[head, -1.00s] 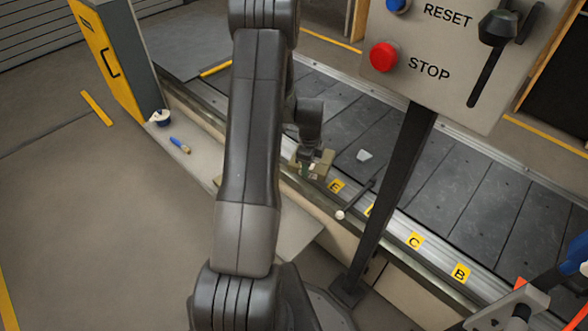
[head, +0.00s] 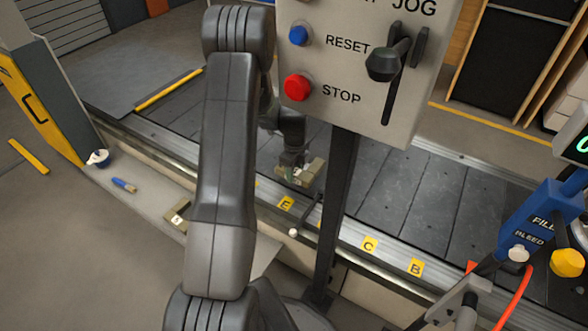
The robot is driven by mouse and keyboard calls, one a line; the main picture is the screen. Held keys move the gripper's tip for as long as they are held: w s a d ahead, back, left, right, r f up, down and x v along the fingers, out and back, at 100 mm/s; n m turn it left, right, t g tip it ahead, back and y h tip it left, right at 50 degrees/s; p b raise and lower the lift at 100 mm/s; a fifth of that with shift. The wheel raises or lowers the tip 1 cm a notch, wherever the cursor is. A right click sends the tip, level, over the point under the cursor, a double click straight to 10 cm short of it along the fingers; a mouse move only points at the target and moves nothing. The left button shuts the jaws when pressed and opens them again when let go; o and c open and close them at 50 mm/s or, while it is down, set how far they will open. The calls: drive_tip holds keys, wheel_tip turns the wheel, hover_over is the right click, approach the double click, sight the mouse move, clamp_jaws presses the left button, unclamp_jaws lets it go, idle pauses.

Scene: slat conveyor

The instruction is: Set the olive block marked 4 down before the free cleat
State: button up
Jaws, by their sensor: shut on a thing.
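My gripper (head: 299,174) is over the near side of the slat conveyor (head: 385,195), just beyond the yellow E label. It is shut on an olive block (head: 314,171), whose marking I cannot read at this size. The block appears to be above the slats; whether it touches them I cannot tell. A second olive block (head: 178,216) with a pale mark lies on the near ledge, partly behind my arm. I cannot make out a cleat clearly; the panel post hides part of the belt beside my gripper.
A control panel (head: 350,60) with blue RESET and red STOP buttons stands on a dark post (head: 335,215) right of my gripper. A lever with a white knob (head: 293,232) is near E. A cup (head: 98,157) and brush (head: 124,185) lie on the ledge. Belt right of the post looks clear.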

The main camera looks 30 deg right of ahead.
sight(295, 190)
drive_tip(key=shift+f+b, duration=1.5)
drive_tip(key=shift+f, duration=1.15)
drive_tip(key=shift+f+b, duration=0.4)
drive_tip(key=shift+f, duration=0.2)
drive_tip(key=o, duration=1.4)
wheel_tip(295, 190, up, 14)
drive_tip(key=p, duration=0.3)
drive_tip(key=shift+p, duration=0.3)
drive_tip(key=shift+f, duration=0.2)
wheel_tip(295, 190, down, 13)
drive_tip(key=b, duration=0.3)
drive_tip(key=shift+f, duration=0.15)
